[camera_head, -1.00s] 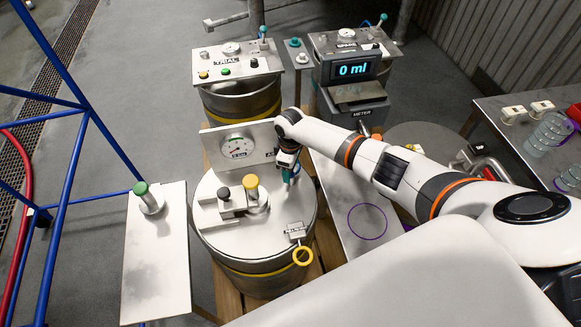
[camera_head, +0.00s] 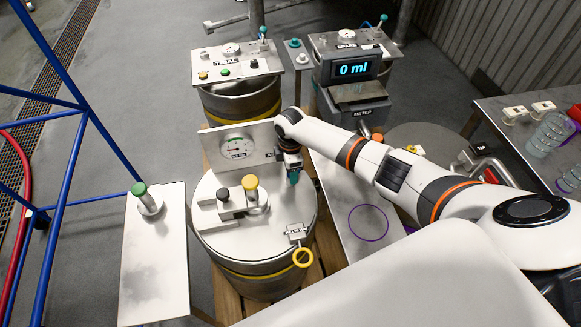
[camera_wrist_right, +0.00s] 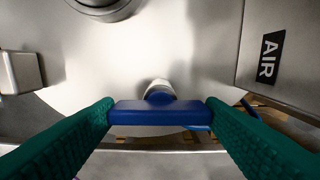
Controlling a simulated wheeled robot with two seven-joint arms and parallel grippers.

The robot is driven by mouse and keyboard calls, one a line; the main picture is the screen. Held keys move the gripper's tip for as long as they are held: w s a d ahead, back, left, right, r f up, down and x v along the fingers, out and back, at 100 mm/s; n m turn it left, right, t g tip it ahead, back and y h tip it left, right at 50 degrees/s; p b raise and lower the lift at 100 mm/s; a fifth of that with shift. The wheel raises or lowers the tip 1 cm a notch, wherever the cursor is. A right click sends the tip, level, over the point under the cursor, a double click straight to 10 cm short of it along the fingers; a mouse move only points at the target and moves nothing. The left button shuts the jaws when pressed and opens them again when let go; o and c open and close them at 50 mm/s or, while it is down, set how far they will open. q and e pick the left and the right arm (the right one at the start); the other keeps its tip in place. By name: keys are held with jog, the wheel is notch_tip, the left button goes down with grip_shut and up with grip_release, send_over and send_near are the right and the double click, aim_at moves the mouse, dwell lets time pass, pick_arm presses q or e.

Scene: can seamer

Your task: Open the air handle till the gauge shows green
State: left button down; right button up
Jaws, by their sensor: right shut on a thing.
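The air handle (camera_wrist_right: 158,114) is a blue bar lying crosswise in the right wrist view, on a short pale stem. My right gripper (camera_wrist_right: 158,116) has its green fingers shut on the two ends of the bar. In the head view my right gripper (camera_head: 293,180) is at the right side of the metal lid (camera_head: 240,243), by the upright panel, and covers the handle. The round gauge (camera_head: 237,147) is on that panel. Its needle is small and seems to point left; I cannot tell its exact reading. An AIR label (camera_wrist_right: 269,56) shows in the wrist view. My left gripper is not in view.
Behind stand the TRIAL panel (camera_head: 234,64) and a meter reading 0 ml (camera_head: 352,69). A side plate (camera_head: 157,255) with a green button is at left, beside blue rails.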

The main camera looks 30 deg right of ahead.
dwell(0.3)
jog(key=o, duration=1)
jog(key=shift+r, duration=0.1)
notch_tip(320, 180, up, 12)
jog(key=shift+f+b, duration=0.1)
jog(key=shift+b, duration=0.6)
